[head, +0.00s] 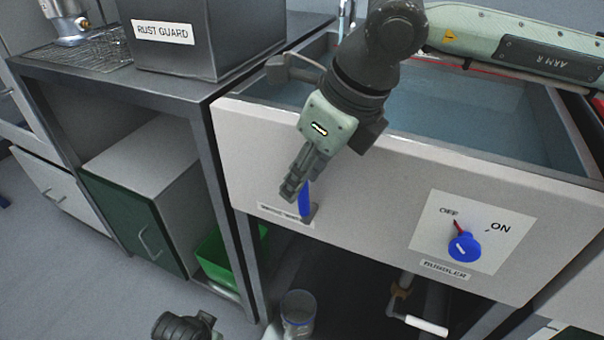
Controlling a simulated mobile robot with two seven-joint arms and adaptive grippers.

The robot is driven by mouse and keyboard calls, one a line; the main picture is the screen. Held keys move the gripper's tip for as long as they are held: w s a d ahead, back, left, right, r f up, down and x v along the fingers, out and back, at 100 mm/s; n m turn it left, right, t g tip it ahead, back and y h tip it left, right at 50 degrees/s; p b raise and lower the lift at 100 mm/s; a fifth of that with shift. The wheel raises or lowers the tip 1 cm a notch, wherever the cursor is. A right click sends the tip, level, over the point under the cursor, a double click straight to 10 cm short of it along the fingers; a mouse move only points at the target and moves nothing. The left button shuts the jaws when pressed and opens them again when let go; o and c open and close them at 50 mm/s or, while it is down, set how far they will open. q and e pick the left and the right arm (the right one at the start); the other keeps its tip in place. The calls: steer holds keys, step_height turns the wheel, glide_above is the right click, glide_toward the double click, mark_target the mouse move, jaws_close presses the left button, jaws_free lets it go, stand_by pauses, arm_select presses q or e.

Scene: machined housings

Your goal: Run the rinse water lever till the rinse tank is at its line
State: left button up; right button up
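The rinse tank (240,135) is a pale-fronted basin holding bluish water (455,110). A red line (475,72) shows in part along its back wall below my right arm; I cannot tell how the water stands against it. The blue lever (306,200) points up from a dark mount on the front panel, above a small label that is partly hidden. My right gripper (291,190) is at the lever, its fingers pointing down and overlapping the lever's upper left side. Whether the fingers grip or only touch it is unclear.
A blue knob (464,247) with a red pointer sits on an OFF/ON plate right of the lever, labelled BUBBLER. A grey RUST GUARD tank (205,60) stands on the left bench. A green bin (215,262) and a clear container (298,312) are below.

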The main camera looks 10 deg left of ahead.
steer(key=shift+w+a+f, duration=0.1)
steer(key=shift+a+f, duration=0.15)
steer(key=shift+f, duration=0.3)
jaws_close()
